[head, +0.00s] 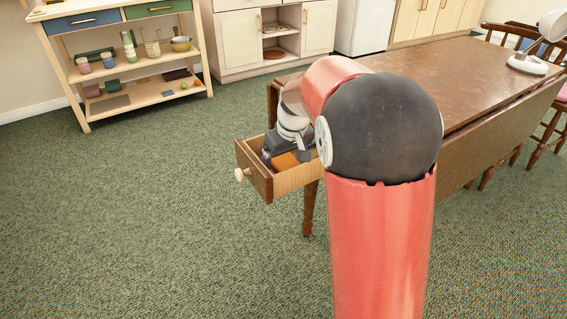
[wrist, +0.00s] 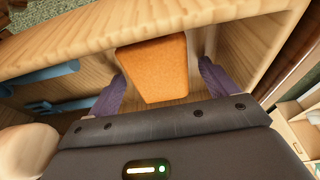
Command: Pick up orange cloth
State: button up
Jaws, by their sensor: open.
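The orange cloth (wrist: 154,66) looks like a thick folded block and lies in the open wooden drawer (head: 262,181). In the head view, the cloth (head: 285,161) shows partly, below my gripper (head: 283,150). In the wrist view, my gripper (wrist: 162,70) is open, with one dark purple finger on each side of the cloth. I see gaps between the fingers and the cloth, so it is not clamped.
Blue utensils (wrist: 55,105) lie in the drawer left of the cloth in the wrist view. The drawer walls stand close around my gripper. The drawer belongs to the brown table (head: 470,75), with a white lamp (head: 527,64) on it. Carpet left of the drawer is clear.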

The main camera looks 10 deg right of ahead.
aim_at(284, 160)
jog(key=shift+c, duration=0.3)
jog(key=c, duration=1)
notch_tip(284, 160, up, 20)
jog(key=p, duration=0.2)
jog(key=o, duration=0.5)
jog(key=shift+c, duration=0.2)
jog(key=c, duration=0.4)
